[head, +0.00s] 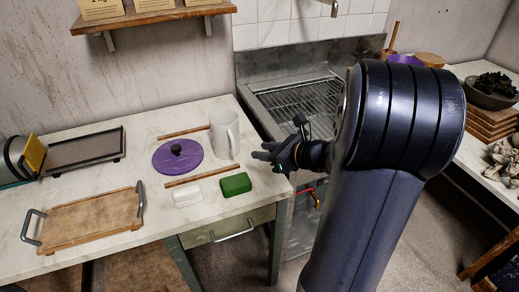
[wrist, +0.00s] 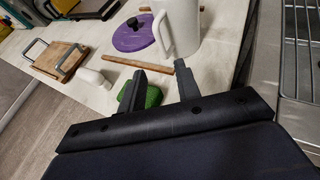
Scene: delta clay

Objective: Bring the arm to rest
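My gripper (head: 264,157) is above the right edge of the worktop, to the right of a white mug (head: 225,134) and a green block (head: 235,184). In the wrist view its two fingers (wrist: 161,80) stand apart with nothing held between them. The green block (wrist: 148,97) shows partly behind the left finger, and the mug (wrist: 178,30) stands beyond the fingers. My arm reaches in from the lower right of the head view and covers part of the sink and the floor.
A bowl (head: 490,92) stands at the right.

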